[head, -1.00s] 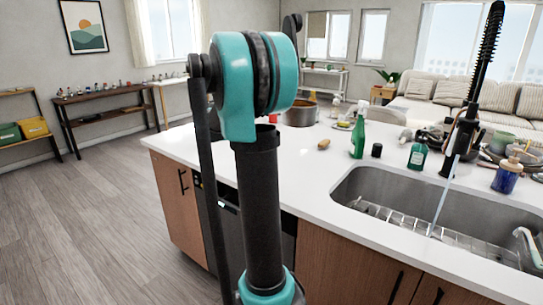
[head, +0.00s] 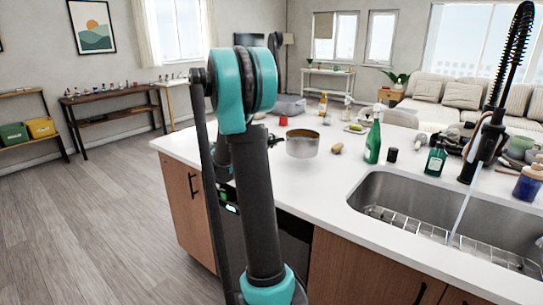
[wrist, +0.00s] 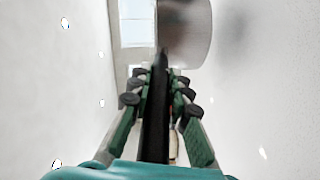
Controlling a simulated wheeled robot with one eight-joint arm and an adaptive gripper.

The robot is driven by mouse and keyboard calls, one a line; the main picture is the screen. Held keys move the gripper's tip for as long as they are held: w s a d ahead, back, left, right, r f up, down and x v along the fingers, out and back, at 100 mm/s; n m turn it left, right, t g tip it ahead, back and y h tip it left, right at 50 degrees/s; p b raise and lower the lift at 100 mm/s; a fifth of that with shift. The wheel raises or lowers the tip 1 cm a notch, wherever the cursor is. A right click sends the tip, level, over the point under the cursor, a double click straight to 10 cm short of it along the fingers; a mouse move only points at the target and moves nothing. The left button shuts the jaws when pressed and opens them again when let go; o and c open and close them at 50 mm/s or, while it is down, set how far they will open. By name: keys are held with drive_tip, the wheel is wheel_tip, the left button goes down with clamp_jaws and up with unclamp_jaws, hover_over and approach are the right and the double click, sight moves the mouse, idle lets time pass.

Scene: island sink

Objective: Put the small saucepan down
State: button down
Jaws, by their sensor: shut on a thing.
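The small saucepan (head: 302,145) is a grey metal pot with a dark handle pointing left, toward my arm. It is upright at the counter's surface near the left end; I cannot tell whether its base touches. In the wrist view its grey body (wrist: 187,35) is at the top, and its black handle (wrist: 154,120) runs down between my fingers. My gripper (wrist: 161,77) is shut on the handle. In the head view my arm hides most of the gripper.
The white counter (head: 310,190) is clear in front of the saucepan. A brownish oblong item (head: 337,148), a green spray bottle (head: 373,140) and a small black item (head: 392,155) stand to its right. A red cup (head: 283,120) is behind it. The sink (head: 400,195) is at right.

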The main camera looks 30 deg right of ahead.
drive_tip(key=shift+f, duration=2.9)
drive_tip(key=c, duration=1.4)
unclamp_jaws()
drive_tip(key=shift+f, duration=0.15)
drive_tip(key=shift+a, duration=0.35)
drive_tip(key=a, duration=0.3)
drive_tip(key=s+a, duration=0.1)
drive_tip(key=a, duration=0.3)
drive_tip(key=s+a+r, duration=0.1)
drive_tip(key=a, duration=0.3)
drive_tip(key=shift+s, duration=0.15)
drive_tip(key=shift+a, duration=0.1)
